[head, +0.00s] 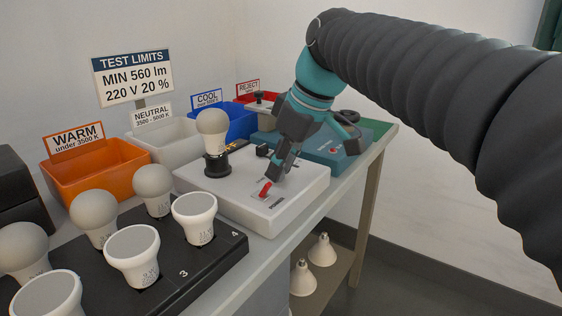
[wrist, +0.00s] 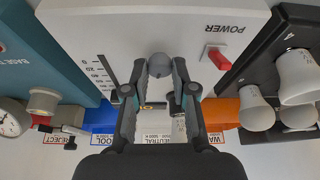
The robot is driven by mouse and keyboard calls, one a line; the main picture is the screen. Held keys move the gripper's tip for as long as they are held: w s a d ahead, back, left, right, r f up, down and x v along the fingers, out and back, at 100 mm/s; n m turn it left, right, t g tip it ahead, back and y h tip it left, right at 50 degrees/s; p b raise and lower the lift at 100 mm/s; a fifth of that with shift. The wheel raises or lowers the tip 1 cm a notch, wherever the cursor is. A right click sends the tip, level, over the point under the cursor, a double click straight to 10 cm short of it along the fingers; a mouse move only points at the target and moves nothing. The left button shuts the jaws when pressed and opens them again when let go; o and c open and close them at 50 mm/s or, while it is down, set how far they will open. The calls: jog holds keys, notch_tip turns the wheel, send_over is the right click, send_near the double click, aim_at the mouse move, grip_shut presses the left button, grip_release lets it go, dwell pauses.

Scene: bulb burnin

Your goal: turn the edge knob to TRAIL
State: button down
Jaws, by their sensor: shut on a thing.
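My gripper (head: 276,176) reaches down onto the white test box (head: 300,198), just behind the red switch. In the wrist view, my gripper (wrist: 160,66) has its two fingertips shut on a round grey knob (wrist: 159,66), taken as the edge knob. In the head view the fingers hide this knob. No TRAIL mark can be read in either view, and I cannot tell which way the knob points. A scale with a slot (wrist: 108,75) lies beside the knob, and the red POWER switch (wrist: 218,58) is on its other side.
A bulb (head: 212,128) stands upright in a socket on the white box. A teal box (head: 340,150) is behind my gripper. A black rack (head: 215,258) with several bulbs is at the front. An orange bin (head: 95,170), a white bin and a blue bin line the wall.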

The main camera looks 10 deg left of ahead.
jog(key=shift+a+m+t+h+p, duration=0.1)
jog(key=shift+m+t+h+p, duration=0.45)
jog(key=shift+m, duration=1.15)
jog(key=c, duration=0.9)
grip_release()
jog(key=shift+c, duration=0.2)
jog(key=v, duration=1.2)
jog(key=shift+s, duration=0.15)
jog(key=shift+f, duration=0.1)
